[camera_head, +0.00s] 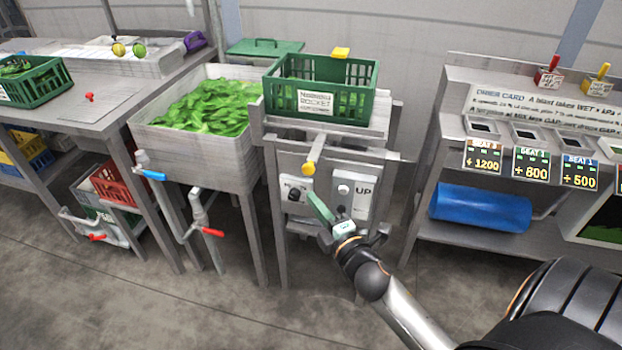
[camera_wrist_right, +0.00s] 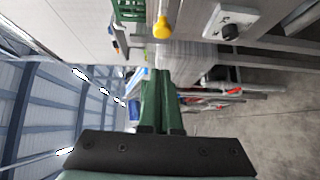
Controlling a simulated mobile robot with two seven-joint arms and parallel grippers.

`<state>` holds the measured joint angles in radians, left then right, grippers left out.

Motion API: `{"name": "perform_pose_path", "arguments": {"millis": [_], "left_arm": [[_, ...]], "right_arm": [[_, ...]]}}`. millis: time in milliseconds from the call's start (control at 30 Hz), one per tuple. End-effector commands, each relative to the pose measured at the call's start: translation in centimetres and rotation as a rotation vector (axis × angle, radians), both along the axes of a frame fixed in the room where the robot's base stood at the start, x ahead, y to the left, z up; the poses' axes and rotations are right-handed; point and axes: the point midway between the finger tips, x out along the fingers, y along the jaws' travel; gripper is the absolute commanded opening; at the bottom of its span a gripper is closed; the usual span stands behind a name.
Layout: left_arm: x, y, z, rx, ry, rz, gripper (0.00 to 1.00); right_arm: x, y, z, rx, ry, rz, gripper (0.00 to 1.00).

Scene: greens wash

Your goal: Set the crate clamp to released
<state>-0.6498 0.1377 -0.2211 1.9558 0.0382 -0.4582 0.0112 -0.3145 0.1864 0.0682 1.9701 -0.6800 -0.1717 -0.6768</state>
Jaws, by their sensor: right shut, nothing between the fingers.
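A green crate (camera_head: 320,88) with a "ROCKET" label sits on a grey metal stand. A yellow block (camera_head: 340,53) shows at the crate's back rim. A lever with a yellow tip (camera_head: 309,167) sticks out from the stand's front, below the crate. Its yellow knob (camera_wrist_right: 162,28) also shows in the right wrist view, beyond the fingers. I cannot tell which yellow part belongs to the clamp. My right gripper (camera_head: 319,207) has green fingers, shut and empty, in front of the stand's panels and below the lever. It also shows in the right wrist view (camera_wrist_right: 161,102). My left gripper is out of view.
A panel with a black knob (camera_head: 293,193) and an "UP" panel (camera_head: 352,192) are on the stand's front. A sink of green leaves (camera_head: 205,107) adjoins on the left. A counter with number cards and a blue roll (camera_head: 480,208) is on the right. Open floor lies in front.

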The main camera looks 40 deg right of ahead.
Motion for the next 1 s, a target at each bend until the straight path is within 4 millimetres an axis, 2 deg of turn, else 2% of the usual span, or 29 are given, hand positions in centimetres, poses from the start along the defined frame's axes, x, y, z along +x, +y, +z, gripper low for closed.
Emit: {"name": "perform_pose_path", "arguments": {"millis": [100,267,400,600,1000], "left_arm": [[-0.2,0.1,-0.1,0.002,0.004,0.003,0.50],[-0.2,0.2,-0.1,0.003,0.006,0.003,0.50],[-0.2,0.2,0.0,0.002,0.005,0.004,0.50],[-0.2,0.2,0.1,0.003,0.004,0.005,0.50],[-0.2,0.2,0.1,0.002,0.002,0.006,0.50]], "right_arm": [[2.3,-0.3,0.1,0.000,-0.003,0.000,0.00],[4.9,-0.6,0.0,-0.001,-0.001,-0.001,0.00],[6.0,-2.5,-0.1,-0.002,0.000,-0.001,0.00],[6.9,-3.6,-0.2,0.001,0.001,0.000,0.00],[7.1,-3.9,-0.2,0.000,0.000,0.000,0.00]]}}
